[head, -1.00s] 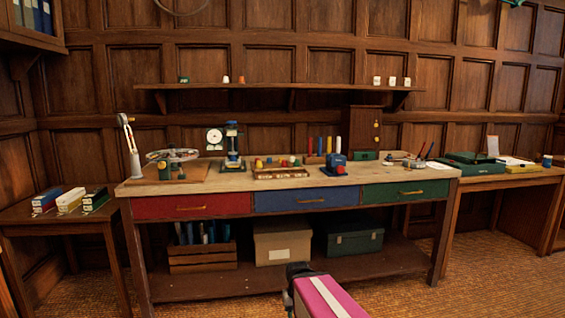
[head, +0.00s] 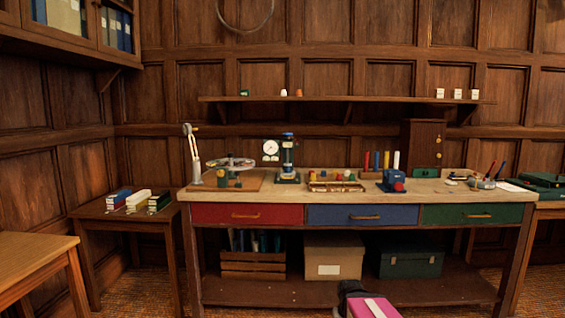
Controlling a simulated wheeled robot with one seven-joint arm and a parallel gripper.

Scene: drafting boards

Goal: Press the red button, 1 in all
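I cannot make out a red button for certain. A small blue device (head: 391,179) on the workbench top (head: 290,193) has a reddish spot low on its front, too small to identify. Several small coloured pieces, some red, stand in a wooden rack (head: 335,187) to its left. My gripper (head: 352,288) is the dark end of my magenta arm at the bottom edge, in front of the bench and well apart from everything on its top. Its fingers are too small and dark to tell open from shut.
The bench has a red drawer (head: 247,214), a blue drawer (head: 362,215) and a green drawer (head: 472,214). A gauge stand (head: 288,160) and a round-topped device (head: 230,165) stand left on it. A wooden table (head: 32,258) is at the near left. Carpet shows at the bottom left.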

